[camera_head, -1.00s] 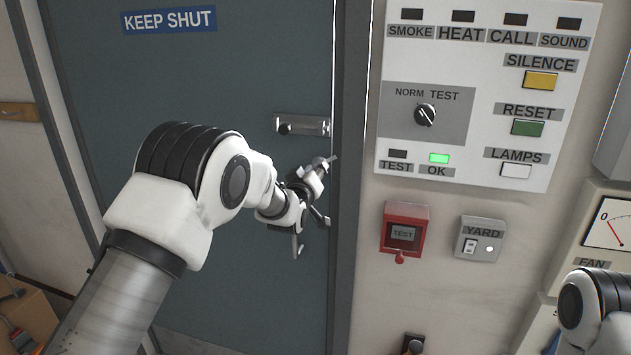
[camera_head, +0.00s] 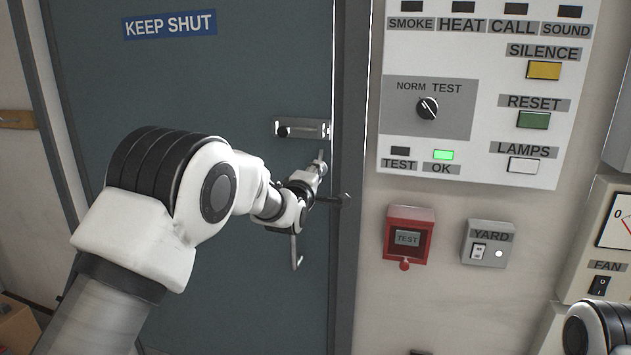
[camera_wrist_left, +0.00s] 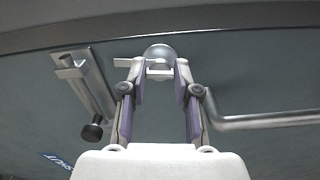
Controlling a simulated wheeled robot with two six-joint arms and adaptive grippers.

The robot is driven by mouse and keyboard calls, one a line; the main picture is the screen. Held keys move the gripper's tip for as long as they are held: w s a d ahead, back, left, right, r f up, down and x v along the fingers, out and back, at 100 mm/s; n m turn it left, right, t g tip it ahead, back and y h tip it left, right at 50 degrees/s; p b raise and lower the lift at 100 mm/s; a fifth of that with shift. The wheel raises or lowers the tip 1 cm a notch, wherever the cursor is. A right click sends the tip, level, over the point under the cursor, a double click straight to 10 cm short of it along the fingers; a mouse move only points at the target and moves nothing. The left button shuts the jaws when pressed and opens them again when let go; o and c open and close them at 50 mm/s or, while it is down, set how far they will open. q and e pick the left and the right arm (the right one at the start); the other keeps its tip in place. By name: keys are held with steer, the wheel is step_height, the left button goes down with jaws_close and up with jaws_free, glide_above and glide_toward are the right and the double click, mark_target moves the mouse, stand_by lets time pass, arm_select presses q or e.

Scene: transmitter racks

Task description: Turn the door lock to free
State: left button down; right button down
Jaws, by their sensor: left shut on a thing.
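The door lock (camera_wrist_left: 160,52) is a round silvery piece with a pale flat turn tab, seen at the top middle of the left wrist view. My left gripper (camera_wrist_left: 158,72) is shut on the tab, one finger on each side. In the head view my left gripper (camera_head: 318,170) is at the door's right edge, below the sliding bolt, and largely hides the lock. The dark grey door (camera_head: 240,80) stands in its frame. I see no readable lock marking. Only a link of my right arm shows at the lower right; its gripper is out of view.
A sliding bolt (camera_head: 303,129) with a black knob sits above the lock. A lever handle (camera_head: 296,250) hangs below my gripper; it also shows in the left wrist view (camera_wrist_left: 262,121). Right of the frame are an alarm panel (camera_head: 430,150), a red test box (camera_head: 408,236) and a yard switch (camera_head: 488,243).

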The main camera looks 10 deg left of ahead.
arm_select(q)
steer(key=shift+n, duration=0.6)
steer(key=shift+b, duration=0.3)
steer(key=c, duration=0.8)
jaws_free()
steer(key=shift+c, duration=0.2)
steer(key=s, duration=1.2)
steer(key=shift+a, duration=0.25)
steer(key=shift+f, duration=0.1)
